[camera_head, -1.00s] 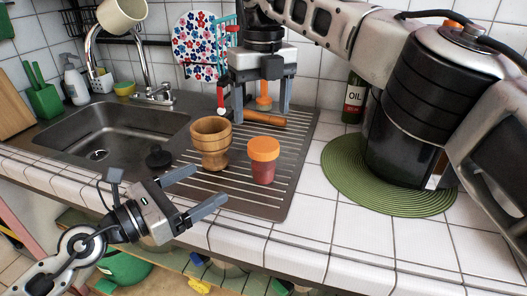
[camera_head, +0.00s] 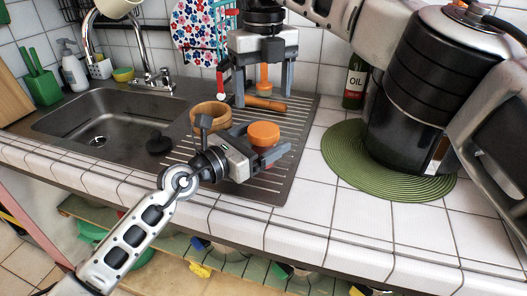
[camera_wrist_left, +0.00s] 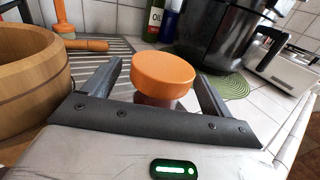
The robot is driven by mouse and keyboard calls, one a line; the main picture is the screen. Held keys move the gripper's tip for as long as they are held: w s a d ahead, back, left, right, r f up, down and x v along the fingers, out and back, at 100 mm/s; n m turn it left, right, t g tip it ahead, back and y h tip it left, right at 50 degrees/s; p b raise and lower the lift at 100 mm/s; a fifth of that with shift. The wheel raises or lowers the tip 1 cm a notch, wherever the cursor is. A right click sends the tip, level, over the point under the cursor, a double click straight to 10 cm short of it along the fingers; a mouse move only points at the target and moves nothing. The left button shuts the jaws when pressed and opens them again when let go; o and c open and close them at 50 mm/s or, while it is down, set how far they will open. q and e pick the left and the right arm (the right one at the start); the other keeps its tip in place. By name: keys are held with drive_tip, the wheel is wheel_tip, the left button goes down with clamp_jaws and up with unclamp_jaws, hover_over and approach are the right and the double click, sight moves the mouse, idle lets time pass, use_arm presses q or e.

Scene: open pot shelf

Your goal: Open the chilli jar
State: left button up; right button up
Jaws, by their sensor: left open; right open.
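The chilli jar, with an orange lid (camera_head: 263,134) and a reddish body, stands on the ribbed steel drainboard (camera_head: 292,150). My left gripper (camera_head: 264,146) is open at the jar, low from the front left. In the left wrist view the lid (camera_wrist_left: 163,73) shows between the two spread fingers, with the body mostly hidden below the lid and behind the gripper. I cannot tell whether the fingers touch the jar. My right gripper (camera_head: 265,92) is open and points down behind the jar, above the back of the drainboard, with nothing held.
A wooden pestle (camera_head: 264,103) and an orange-topped item (camera_head: 263,76) are behind. The sink (camera_head: 100,120) is left; a green mat (camera_head: 345,160) with a dark pot (camera_head: 400,120) is right.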

sight(263, 129)
use_arm(q)
drive_tip(key=shift+w+d, duration=0.2)
clamp_jaws()
idle(0.3)
use_arm(e)
drive_tip(key=shift+f, duration=4.05)
